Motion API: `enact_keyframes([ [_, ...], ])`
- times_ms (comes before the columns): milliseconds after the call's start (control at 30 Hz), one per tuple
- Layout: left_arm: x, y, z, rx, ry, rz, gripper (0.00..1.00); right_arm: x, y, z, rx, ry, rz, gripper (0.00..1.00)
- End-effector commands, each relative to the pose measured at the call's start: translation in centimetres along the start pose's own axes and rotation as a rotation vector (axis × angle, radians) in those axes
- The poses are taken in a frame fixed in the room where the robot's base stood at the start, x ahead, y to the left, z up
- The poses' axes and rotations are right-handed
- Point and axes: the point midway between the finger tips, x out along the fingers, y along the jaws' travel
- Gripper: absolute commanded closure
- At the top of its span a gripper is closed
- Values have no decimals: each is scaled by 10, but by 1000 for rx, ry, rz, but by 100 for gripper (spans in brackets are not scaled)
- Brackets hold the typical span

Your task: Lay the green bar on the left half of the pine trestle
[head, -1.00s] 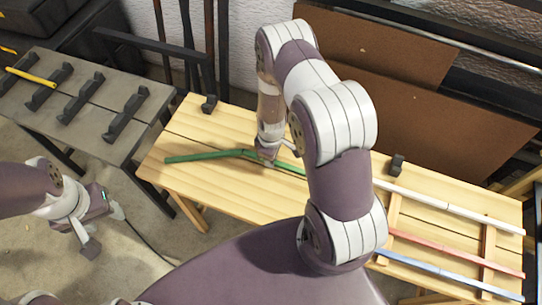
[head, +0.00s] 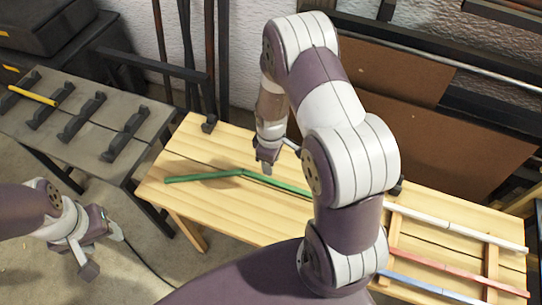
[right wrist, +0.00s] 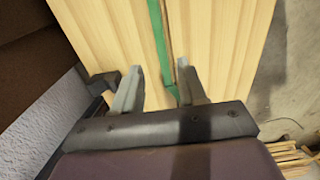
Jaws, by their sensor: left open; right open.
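The green bar (head: 205,177) lies on the left half of the pine trestle (head: 205,143). It is bent, and its right end is hidden behind my right arm. My right gripper (head: 266,162) is above the trestle, just behind the bar's bend in the head view. In the right wrist view the open right gripper (right wrist: 158,78) has the green bar (right wrist: 158,40) ahead of and between its fingers, with nothing held. My left gripper (head: 103,251) is open and empty over the floor, left of the trestle.
A white bar (head: 455,228), a red bar (head: 450,262) and a blue bar (head: 435,287) lie on strips at the trestle's right. A grey table (head: 75,105) with black holders and a yellow bar (head: 33,95) stands left. A black block (head: 209,124) sits at the trestle's back edge.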

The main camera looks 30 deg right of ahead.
Motion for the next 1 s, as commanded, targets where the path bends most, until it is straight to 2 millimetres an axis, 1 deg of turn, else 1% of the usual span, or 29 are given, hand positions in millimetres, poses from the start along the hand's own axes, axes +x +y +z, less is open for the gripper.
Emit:
enact_keyframes([
  [33, 1, 0, 0, 0, 0, 0, 47, -9, 0, 0, 0, 2, 2, 58],
  [167, 1, 0, 0, 0, 0, 0, 47, -27, -1, 0, 9, 2, 2, 58],
  [233, 0, 0, 0, 0, 0, 0, 47, -51, -8, -3, 76, 13, 14, 58],
  [267, 0, 0, 0, 0, 0, 0, 47, -66, -15, -3, 128, 22, 22, 58],
  [300, 0, 0, 0, 0, 0, 0, 47, -88, -27, -2, 213, 36, 32, 58],
  [367, 1, 0, 0, 0, 0, 0, 47, -118, -47, 3, 349, 59, 42, 58],
  [400, 1, 0, 0, 0, 0, 0, 47, -133, -61, 9, 432, 74, 47, 58],
  [500, 1, 0, 0, 0, 0, 0, 47, -157, -88, 24, 597, 104, 49, 58],
  [567, 1, 0, 0, 0, 0, 0, 47, -162, -97, 30, 654, 112, 48, 58],
  [633, 1, 0, 0, 0, 0, 0, 47, -164, -101, 33, 683, 115, 46, 58],
  [1000, 1, 0, 0, 0, 0, 0, 47, -164, -101, 33, 685, 113, 46, 58],
])
